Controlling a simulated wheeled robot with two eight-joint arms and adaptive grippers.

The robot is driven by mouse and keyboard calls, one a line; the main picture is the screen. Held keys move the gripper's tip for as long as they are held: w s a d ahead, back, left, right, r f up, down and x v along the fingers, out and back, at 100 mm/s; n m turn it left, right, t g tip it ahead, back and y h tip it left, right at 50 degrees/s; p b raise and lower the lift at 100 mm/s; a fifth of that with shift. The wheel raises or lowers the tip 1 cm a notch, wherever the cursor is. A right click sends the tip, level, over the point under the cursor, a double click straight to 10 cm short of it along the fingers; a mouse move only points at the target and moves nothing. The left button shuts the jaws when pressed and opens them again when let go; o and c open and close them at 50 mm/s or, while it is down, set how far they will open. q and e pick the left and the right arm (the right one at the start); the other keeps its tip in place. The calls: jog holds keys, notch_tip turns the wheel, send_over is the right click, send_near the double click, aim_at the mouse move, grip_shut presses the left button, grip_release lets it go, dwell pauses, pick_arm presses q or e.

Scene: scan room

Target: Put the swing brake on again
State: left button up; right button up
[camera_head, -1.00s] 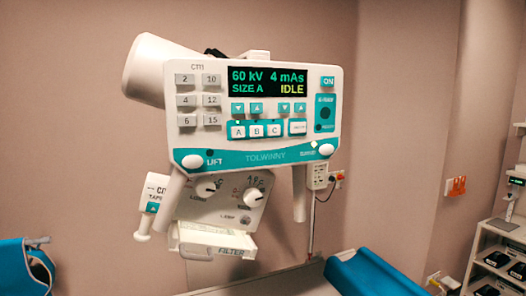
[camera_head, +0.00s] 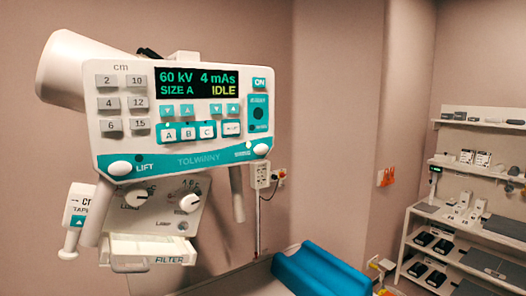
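The white X-ray tube head with its control panel (camera_head: 180,115) hangs at the left of the head view. Its screen (camera_head: 198,83) reads 60 kV, 4 mAs, SIZE A, IDLE. A white round knob (camera_head: 262,148) sits at the panel's lower right, beside a small label too blurred to read surely, perhaps SWING, with a small pale light (camera_head: 248,145) above it. A matching knob (camera_head: 120,168) marked LIFT sits at the lower left. Two grey-white handles hang below, the right handle (camera_head: 237,195) and the left handle (camera_head: 97,215). Neither of my grippers shows.
Below the panel are dials (camera_head: 189,203) and a FILTER tray (camera_head: 150,249). A blue padded couch part (camera_head: 318,270) is at the bottom centre. A shelf rack (camera_head: 460,228) with dark boxes stands at the right. A wall socket (camera_head: 261,175) is behind the panel.

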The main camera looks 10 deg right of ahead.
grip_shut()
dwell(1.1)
